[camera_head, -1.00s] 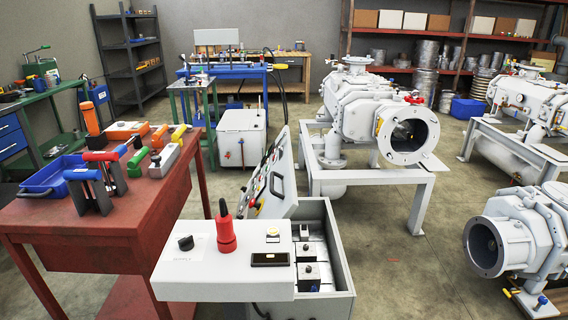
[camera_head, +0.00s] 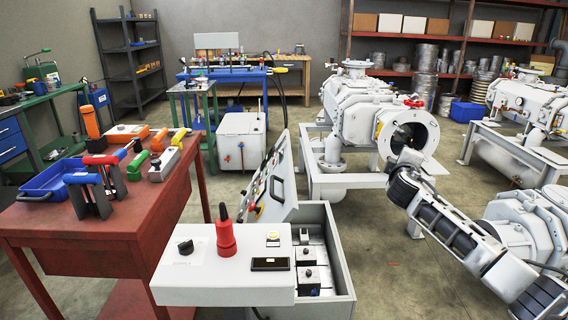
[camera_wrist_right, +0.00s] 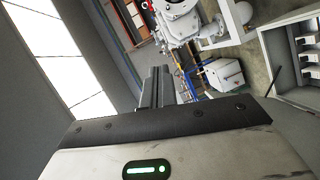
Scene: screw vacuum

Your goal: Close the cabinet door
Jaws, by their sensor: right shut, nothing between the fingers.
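The cabinet is an open grey box (camera_head: 342,265) at the bottom centre of the head view, with several square blocks inside. Its door (camera_head: 275,188), a panel with buttons and lamps, stands tilted up and open along the box's far left side. My right gripper shows in the wrist view as dark fingers (camera_wrist_right: 155,88) held together, with nothing between them. In the head view my right arm reaches in from the lower right, its end to the right of the cabinet and apart from it. The open box also shows at the right edge of the wrist view (camera_wrist_right: 289,58). My left gripper is out of view.
A light panel (camera_head: 200,275) with a red lever (camera_head: 225,230) adjoins the cabinet's near left side. A red table (camera_head: 90,228) with tools stands left. A grey vacuum pump (camera_head: 350,105) on a stand is behind, near my right arm. Floor shows between cabinet and arm.

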